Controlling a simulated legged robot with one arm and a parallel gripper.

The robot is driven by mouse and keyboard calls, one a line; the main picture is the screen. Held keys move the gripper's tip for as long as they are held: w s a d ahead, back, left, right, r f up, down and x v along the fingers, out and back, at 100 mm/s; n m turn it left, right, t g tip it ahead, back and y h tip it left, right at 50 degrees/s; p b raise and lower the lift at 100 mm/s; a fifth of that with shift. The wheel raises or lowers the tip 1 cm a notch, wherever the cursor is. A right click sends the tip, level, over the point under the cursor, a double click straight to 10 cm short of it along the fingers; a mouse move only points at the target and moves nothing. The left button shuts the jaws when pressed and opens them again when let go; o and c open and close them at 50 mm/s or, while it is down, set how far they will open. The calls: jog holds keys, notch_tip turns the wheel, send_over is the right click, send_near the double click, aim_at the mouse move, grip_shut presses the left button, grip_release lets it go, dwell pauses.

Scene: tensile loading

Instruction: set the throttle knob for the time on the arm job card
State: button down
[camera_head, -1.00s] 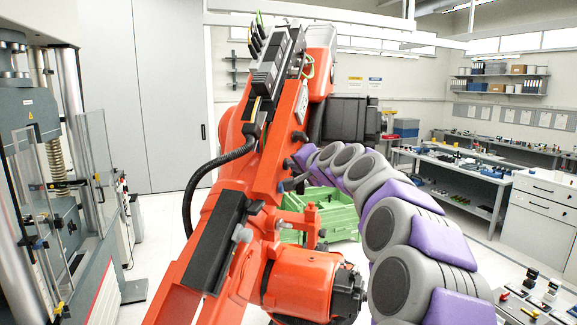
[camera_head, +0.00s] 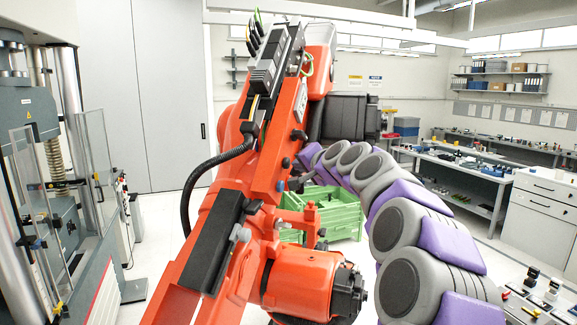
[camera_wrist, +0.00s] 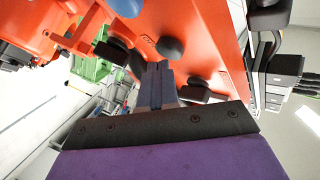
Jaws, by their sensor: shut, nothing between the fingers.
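A large orange industrial arm (camera_head: 215,240) fills the middle of the head view. Small round dark knobs stand on its side, one upper (camera_head: 286,162) and one lower (camera_head: 279,186). My gripper (camera_wrist: 158,70) shows in the wrist view with its fingers shut and nothing between them. Its tips are close to the orange surface, just below a dark round knob (camera_wrist: 170,47) in the picture; I cannot tell whether they touch it. A blue-grey rounded knob (camera_wrist: 125,6) is at the top edge. I cannot tell which knob is the throttle knob. No job card is readable.
A green crate (camera_head: 335,218) stands on the floor behind the orange arm. A testing machine with clear guards (camera_head: 95,165) is at left. Workbenches (camera_head: 455,175) and a white cabinet (camera_head: 540,215) are at right. Black cable (camera_head: 190,200) loops off the orange arm's left side.

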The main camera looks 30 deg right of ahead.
jog(key=shift+s+d, duration=0.1)
jog(key=shift+d, duration=0.2)
jog(key=s+d, duration=0.1)
jog(key=s, duration=0.1)
jog(key=s+d+b, duration=0.1)
jog(key=s+d, duration=0.1)
dwell(0.5)
jog(key=shift+a, duration=0.1)
dwell(0.4)
